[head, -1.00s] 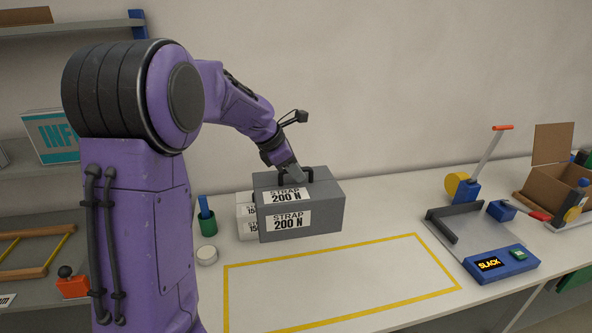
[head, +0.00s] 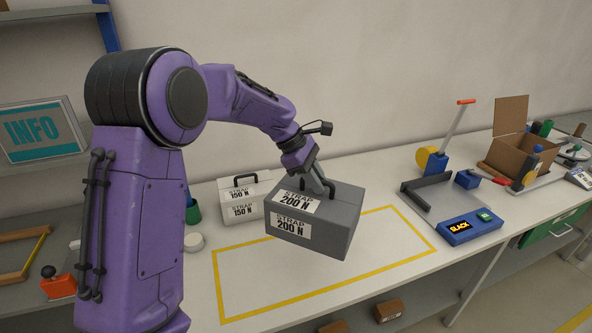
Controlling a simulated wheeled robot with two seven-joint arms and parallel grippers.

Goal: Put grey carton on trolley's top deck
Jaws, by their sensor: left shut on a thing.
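The grey carton (head: 338,222) has a dark top handle and white labels reading "STRAP 200 N". My left gripper (head: 318,186) is shut on the carton at its handle; the fingertips are partly hidden against it. The carton hangs slightly tilted above the bench, over the back part of the yellow-outlined area. My right gripper is not in view. I see no trolley in the head view.
A white carton (head: 231,208) marked "STRAP 150 N" stands on the bench (head: 330,282) to the left. A device with a "SLACK" display (head: 459,227) and an open cardboard box (head: 497,157) stand to the right. The yellow-outlined area (head: 262,314) is bare.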

